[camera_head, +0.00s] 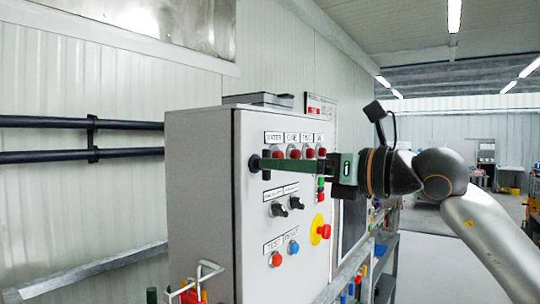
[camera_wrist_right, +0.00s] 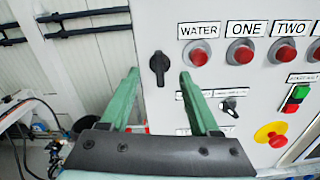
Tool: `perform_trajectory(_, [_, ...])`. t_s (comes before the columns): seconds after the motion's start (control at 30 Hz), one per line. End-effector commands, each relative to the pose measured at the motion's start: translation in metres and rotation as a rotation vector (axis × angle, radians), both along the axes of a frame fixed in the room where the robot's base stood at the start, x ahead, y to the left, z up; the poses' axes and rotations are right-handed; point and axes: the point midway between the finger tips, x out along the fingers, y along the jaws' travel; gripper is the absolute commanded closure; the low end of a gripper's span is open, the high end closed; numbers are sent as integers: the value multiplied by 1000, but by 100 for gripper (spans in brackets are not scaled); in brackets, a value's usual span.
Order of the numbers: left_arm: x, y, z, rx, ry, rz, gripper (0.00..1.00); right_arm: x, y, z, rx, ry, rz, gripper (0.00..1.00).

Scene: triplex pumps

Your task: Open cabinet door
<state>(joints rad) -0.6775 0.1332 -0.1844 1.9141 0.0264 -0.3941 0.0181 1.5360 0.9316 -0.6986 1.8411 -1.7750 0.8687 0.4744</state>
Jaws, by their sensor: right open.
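The grey cabinet (camera_head: 200,200) stands in the middle of the head view. Its front door (camera_head: 250,235) is shut and carries lights, switches and buttons. A black turn handle (camera_wrist_right: 158,68) sits near the door's left edge, left of the WATER light, and looks upright. My right gripper (camera_head: 266,164) reaches across the door from the right, with its green fingers at the handle. In the wrist view its fingers are open, one on each side of the handle, with gaps showing. The head view hides part of the handle behind the fingers. My left gripper is not in view.
A yellow-backed red emergency button (camera_head: 322,230) and black selector switches (camera_head: 287,206) stick out from the door. Black pipes (camera_head: 80,140) run along the wall at left. White bent piping (camera_head: 205,275) stands low before the cabinet's left side.

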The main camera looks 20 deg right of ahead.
Motion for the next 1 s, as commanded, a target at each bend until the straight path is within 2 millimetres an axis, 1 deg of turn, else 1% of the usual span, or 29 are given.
perform_trajectory(0.03, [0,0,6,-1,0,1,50,7,6,2,0,2,2,37])
perform_trajectory(0.2, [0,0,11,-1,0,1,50,21,17,1,0,1,0,37])
perform_trajectory(0.33, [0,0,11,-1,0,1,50,25,20,0,0,0,1,37])
perform_trajectory(0.57, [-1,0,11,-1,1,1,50,26,20,0,0,0,0,37])
perform_trajectory(0.67, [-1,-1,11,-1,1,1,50,26,20,0,0,0,0,46])
perform_trajectory(1.0, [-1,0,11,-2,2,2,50,26,20,0,0,0,0,85])
